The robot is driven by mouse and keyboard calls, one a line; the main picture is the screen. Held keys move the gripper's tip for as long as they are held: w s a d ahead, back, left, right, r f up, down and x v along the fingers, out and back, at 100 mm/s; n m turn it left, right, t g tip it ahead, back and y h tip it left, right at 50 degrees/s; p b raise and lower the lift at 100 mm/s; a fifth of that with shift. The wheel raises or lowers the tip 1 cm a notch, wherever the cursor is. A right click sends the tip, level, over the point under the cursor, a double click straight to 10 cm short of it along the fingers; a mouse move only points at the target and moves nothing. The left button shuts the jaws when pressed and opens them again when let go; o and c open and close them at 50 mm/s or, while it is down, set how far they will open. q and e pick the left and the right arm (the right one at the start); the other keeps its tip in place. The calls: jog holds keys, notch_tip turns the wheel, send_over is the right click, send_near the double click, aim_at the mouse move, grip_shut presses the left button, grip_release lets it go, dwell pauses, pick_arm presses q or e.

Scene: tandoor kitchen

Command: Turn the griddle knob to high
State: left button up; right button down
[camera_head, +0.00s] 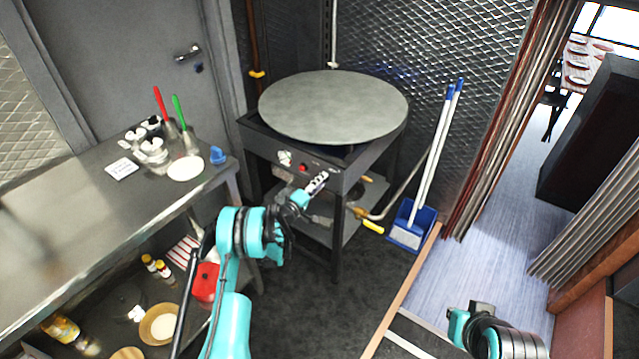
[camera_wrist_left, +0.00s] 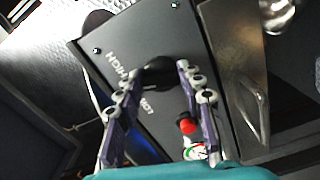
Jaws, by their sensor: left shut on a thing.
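The griddle has a large round grey plate (camera_head: 333,105) on a dark metal stand. Its front panel (camera_head: 268,150) faces my left arm. In the left wrist view the dark griddle knob (camera_wrist_left: 158,72) sits on the panel between white HIGH and LOW marks, partly hidden. My left gripper (camera_head: 318,182) is at the right part of the panel. In the left wrist view its fingers (camera_wrist_left: 161,85) are on either side of the knob, shut on it. I cannot tell where the knob points. Part of my right arm shows at the lower right of the head view; its fingers do not show.
A red button (camera_wrist_left: 188,125) and a small dial (camera_wrist_left: 195,152) are beside the knob. A steel counter (camera_head: 75,215) with utensils stands at the left. A blue dustpan (camera_head: 412,225) and broom lean right of the griddle. A yellow-handled gas pipe (camera_head: 372,227) runs low nearby.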

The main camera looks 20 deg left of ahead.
pick_arm(q)
jog(key=shift+m, duration=1.9)
jog(key=shift+w, duration=0.1)
jog(key=o, duration=1.2)
jog(key=shift+f, duration=0.1)
jog(key=shift+c, duration=0.2)
jog(key=v, duration=0.7)
jog(key=shift+s, duration=0.2)
